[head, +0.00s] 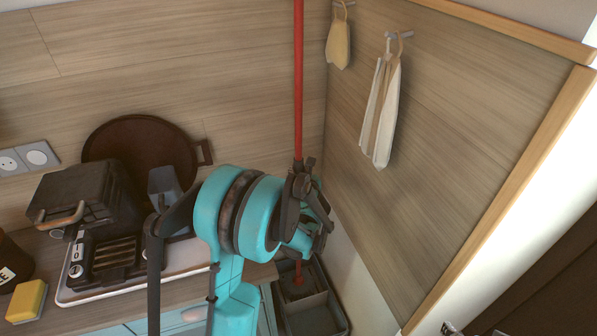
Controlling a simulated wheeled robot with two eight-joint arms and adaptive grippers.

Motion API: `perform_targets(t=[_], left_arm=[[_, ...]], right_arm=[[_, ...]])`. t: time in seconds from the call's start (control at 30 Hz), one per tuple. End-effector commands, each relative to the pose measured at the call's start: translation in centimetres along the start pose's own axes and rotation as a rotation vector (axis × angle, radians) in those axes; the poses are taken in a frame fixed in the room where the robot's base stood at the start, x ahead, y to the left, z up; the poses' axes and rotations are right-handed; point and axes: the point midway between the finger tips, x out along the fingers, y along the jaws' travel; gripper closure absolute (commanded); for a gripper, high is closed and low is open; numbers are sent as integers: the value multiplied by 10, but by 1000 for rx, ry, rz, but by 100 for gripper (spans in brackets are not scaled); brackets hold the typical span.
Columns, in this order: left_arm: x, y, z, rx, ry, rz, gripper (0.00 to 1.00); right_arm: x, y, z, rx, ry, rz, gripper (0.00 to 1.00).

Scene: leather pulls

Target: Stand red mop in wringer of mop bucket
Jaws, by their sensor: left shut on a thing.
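The red mop (298,85) shows as a long, nearly upright red handle running up past the top edge of the head view. My left gripper (303,188) is shut on its handle, near the corner of the two walls. The teal arm and gripper hide part of the handle. Below, a dark grey mop bucket (322,318) stands on the floor beside the counter. A small reddish part shows over the bucket's far section, but I cannot tell whether the mop head sits in the wringer. My right gripper is not in view.
Cloths (381,110) and a yellow mitt (338,43) hang on the right wall. The bucket is close between counter and wall.

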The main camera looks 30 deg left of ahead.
Motion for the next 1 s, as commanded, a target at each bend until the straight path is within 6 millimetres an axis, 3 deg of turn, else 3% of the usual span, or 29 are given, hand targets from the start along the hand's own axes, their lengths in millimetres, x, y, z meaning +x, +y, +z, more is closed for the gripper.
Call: perform_targets(t=[0.2, 0.23, 0.3, 0.53, 0.77, 1.0], left_arm=[[0, 1, -4, -5, 7, 4, 100], [0, 1, -4, -5, 8, 4, 73], [0, 1, -4, -5, 7, 4, 54], [0, 1, -3, -4, 5, 3, 51], [0, 1, -3, -3, 5, 3, 2], [0, 1, -3, -3, 4, 2, 0]], right_arm=[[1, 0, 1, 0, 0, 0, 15], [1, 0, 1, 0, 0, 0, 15], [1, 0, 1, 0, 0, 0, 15], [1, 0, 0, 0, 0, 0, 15], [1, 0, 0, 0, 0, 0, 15], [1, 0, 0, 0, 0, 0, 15]])
